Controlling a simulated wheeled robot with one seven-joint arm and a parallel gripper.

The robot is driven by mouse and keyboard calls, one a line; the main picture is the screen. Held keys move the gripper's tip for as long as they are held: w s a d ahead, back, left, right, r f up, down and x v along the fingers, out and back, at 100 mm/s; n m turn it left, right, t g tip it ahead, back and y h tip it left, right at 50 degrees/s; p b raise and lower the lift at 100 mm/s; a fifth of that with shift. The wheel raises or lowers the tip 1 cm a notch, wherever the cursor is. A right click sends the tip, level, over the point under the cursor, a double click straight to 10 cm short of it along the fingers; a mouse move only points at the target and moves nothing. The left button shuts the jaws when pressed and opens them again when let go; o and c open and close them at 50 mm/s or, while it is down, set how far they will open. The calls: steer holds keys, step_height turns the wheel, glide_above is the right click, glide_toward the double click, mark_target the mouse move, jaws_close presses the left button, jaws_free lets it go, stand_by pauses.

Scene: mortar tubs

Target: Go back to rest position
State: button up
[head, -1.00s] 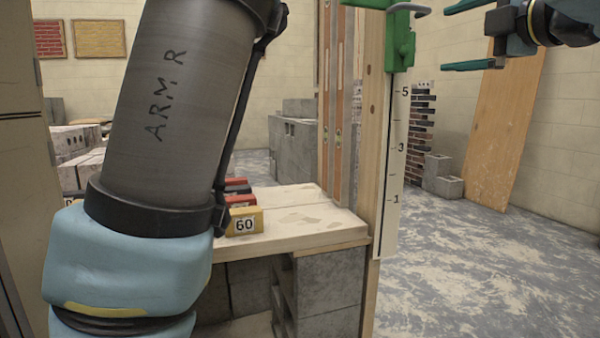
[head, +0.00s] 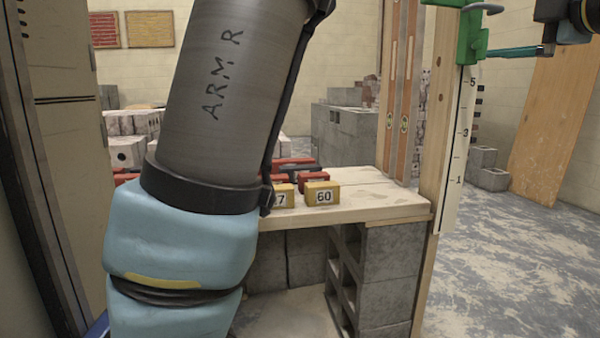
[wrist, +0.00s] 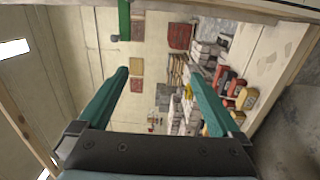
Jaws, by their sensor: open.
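My gripper (head: 515,52) is at the top right of the head view, partly out of frame. One thin teal finger shows there, its tip close beside the green clamp (head: 470,36) on the upright wooden post; whether they touch cannot be told. In the wrist view my gripper (wrist: 160,75) has its two teal fingers wide apart with nothing held between them. My own grey and blue arm fills the left middle of the head view.
A wooden bench top (head: 360,205) on grey blocks holds yellow numbered blocks (head: 322,193) and red ones. A white scale (head: 460,150) runs down the post. Orange-brown levels (head: 400,90) stand behind it. The floor at right (head: 530,260) is clear.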

steer(key=w+a+f+m+h, duration=0.2)
steer(key=w+f+m+h, duration=0.3)
steer(key=w, duration=0.4)
steer(key=w+a+f+m+h, duration=0.1)
steer(key=w+f+m+h, duration=0.2)
steer(key=w+f+m, duration=0.35)
steer(key=w+a+f+m+g, duration=0.4)
steer(key=a+f+m, duration=0.15)
steer(key=f, duration=0.25)
steer(key=s+a+f+m+g+y, duration=0.1)
steer(key=s+a+f+m+g, duration=0.2)
steer(key=a+f, duration=0.55)
steer(key=s+a+f+g+y, duration=0.1)
steer(key=s+a+f+g, duration=0.25)
steer(key=a+f, duration=0.5)
steer(key=s+a+f+g+y, duration=0.3)
steer(key=s+a+f+g, duration=0.4)
steer(key=s+a, duration=0.55)
step_height(320, 180, up, 32)
steer(key=a+m+p, duration=0.1)
steer(key=p, duration=3.1)
steer(key=shift+f+t, duration=0.25)
steer(key=shift+t, duration=0.2)
